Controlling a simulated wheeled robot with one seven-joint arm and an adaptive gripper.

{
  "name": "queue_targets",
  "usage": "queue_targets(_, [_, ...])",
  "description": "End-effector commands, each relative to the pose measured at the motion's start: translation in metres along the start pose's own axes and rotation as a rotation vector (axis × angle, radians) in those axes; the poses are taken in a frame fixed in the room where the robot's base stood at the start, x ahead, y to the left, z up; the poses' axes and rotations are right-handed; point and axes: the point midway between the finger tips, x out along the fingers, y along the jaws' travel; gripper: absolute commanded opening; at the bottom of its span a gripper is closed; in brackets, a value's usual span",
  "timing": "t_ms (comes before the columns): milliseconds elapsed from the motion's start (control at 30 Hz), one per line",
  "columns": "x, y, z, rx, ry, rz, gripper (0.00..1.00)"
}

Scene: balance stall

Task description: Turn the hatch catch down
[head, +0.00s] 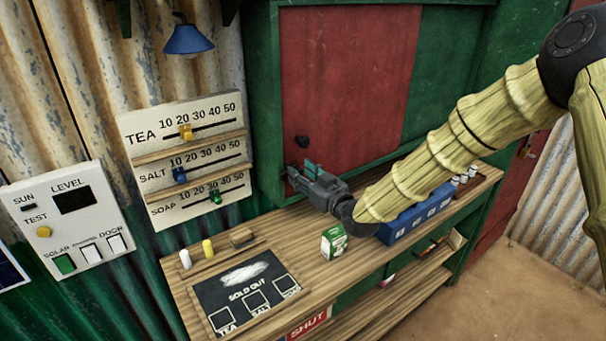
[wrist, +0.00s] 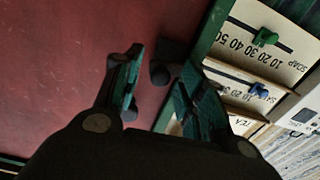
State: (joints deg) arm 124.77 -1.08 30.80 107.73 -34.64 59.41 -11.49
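The red hatch (head: 345,75) stands closed in its green frame, and its red face fills the left of the wrist view (wrist: 60,70). A small dark knob-like piece (head: 302,142), which looks like the catch, is on the hatch's lower left, just above my gripper (head: 301,171) in the head view. In the wrist view a dark piece (wrist: 160,75) shows between the two teal fingers of my gripper (wrist: 161,60). The fingers are apart, and I cannot tell whether either touches it. The catch's exact angle is unclear.
A wooden counter (head: 190,290) runs below, with a green-and-white box (head: 334,241), a blue crate (head: 408,222) and a slate (head: 245,291). A slider board (head: 140,118) is on the wall left of the hatch, with a switch panel (head: 70,215) farther left.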

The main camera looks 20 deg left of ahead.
Motion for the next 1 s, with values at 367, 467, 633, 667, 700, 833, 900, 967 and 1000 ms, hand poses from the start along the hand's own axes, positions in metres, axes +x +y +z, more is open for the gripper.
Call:
queue_targets(367, [0.0, 0.001, 0.0, 0.002, 0.0, 0.001, 0.0])
queue_targets(467, [-0.001, 0.001, 0.004, 0.025, 0.001, 0.001, 0.0])
queue_targets(633, [0.0, 0.002, 0.01, 0.123, 0.003, 0.002, 0.0])
queue_targets(667, [0.0, 0.002, 0.011, 0.142, 0.002, 0.002, 0.0])
queue_targets(700, [-0.001, 0.002, 0.012, 0.17, 0.003, 0.002, 0.0])
queue_targets(833, [0.0, 0.002, 0.014, 0.242, 0.002, 0.002, 0.0])
queue_targets(900, [-0.001, 0.002, 0.013, 0.267, 0.002, 0.002, 0.0])
queue_targets(967, [-0.001, 0.002, 0.013, 0.281, 0.002, 0.002, 0.0])
queue_targets(1000, [-0.001, 0.002, 0.013, 0.286, 0.002, 0.002, 0.0])
